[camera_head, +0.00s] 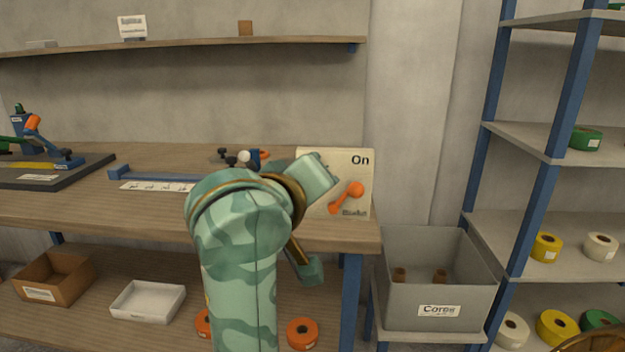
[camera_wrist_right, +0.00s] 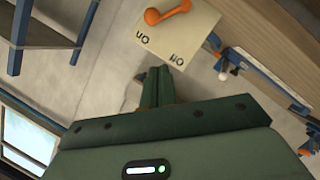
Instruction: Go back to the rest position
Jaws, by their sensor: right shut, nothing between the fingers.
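My right arm (camera_head: 238,255), in green camouflage, rises from the bottom middle of the head view and bends at the wrist in front of the bench. My right gripper (camera_wrist_right: 157,88) shows in the wrist view with its dark green fingers together and nothing between them. Past the fingertips is a cream switch board (camera_wrist_right: 185,35) marked On and Off, with an orange lever (camera_wrist_right: 168,12) whose knob is on the On side. In the head view the board (camera_head: 335,163) stands at the bench's right end, its lever (camera_head: 347,197) tilted up towards On. The wrist partly covers its left side. My left gripper is out of view.
The wooden bench (camera_head: 140,205) holds a blue rail (camera_head: 165,177) and a dark-based device (camera_head: 60,175) at left. A grey Cores bin (camera_head: 440,285) and a blue-post shelf rack (camera_head: 545,145) with tape rolls stand right. Orange rolls (camera_head: 302,333) lie on the lower shelf.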

